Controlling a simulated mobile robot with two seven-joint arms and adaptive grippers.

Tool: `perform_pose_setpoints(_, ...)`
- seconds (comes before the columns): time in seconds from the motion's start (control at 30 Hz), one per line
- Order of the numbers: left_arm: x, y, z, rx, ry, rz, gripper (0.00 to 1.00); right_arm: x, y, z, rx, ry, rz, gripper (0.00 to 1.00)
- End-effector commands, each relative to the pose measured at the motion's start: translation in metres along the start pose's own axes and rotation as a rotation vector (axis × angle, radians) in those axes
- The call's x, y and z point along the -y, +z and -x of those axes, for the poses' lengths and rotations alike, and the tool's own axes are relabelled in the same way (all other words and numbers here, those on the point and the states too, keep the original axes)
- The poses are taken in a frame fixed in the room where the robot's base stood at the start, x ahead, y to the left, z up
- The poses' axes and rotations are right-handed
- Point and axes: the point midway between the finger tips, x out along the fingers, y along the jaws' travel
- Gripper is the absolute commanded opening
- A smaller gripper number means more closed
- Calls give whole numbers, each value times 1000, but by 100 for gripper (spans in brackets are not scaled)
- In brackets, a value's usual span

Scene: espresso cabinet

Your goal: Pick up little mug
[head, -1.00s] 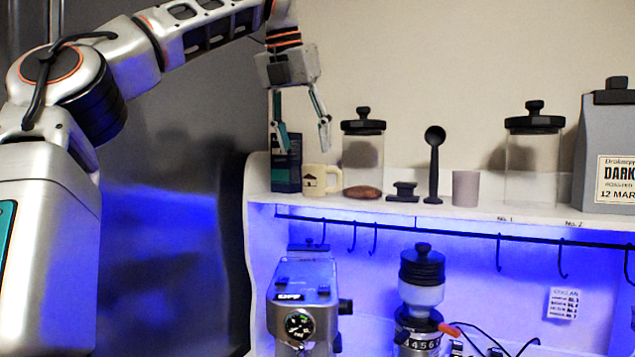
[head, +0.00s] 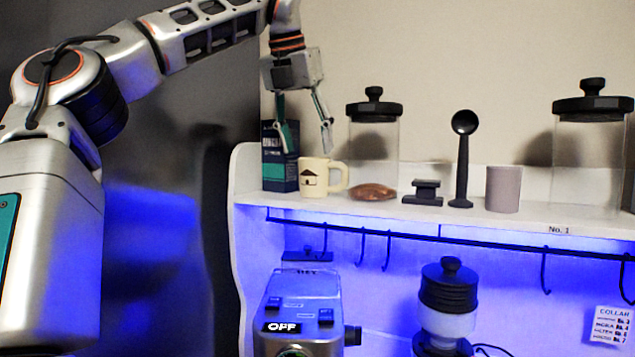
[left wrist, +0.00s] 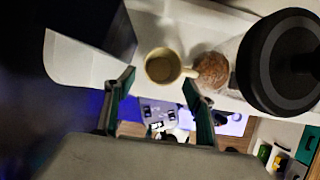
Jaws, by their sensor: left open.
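The little mug (head: 314,180) is cream with a small dark house picture and its handle to the right. It stands upright on the white shelf, between a dark box and a glass jar. My left gripper (head: 307,151) is open and empty, its fingers pointing down just above the mug in the head view. In the left wrist view the mug (left wrist: 162,67) shows from above, with its handle to the right, ahead of the gap between the open fingers (left wrist: 157,88). The mug is not between the fingertips there. My right gripper is not in view.
The dark box (head: 280,160) stands close left of the mug. Right of it are a brown cookie-like disc (head: 373,192), a lidded jar (head: 374,135), a black tamper (head: 423,193), a scoop (head: 462,160) and a mauve cup (head: 503,189). An espresso machine (head: 300,310) stands below the shelf.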

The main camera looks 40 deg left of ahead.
Motion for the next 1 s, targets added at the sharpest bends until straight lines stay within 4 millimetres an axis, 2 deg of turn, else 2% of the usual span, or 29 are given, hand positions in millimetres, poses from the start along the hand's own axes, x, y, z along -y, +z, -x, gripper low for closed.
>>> perform_pose_setpoints(0.27, 3, 11, -35, -3, -3, 1, 54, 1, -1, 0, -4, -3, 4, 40)
perform_pose_setpoints(0.4, 3, 10, -50, -1, -1, 1, 54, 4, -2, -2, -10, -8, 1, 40)
perform_pose_setpoints(0.7, 3, 10, -53, 1, 0, 2, 54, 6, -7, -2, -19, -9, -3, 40)
perform_pose_setpoints(0.83, 3, 10, -53, 1, 0, 2, 20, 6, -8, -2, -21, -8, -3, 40)
perform_pose_setpoints(0.87, 3, 10, -53, 1, 0, 2, 18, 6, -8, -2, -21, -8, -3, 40)
perform_pose_setpoints(1.0, 3, 11, -52, 2, 0, 2, 18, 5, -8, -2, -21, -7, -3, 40)
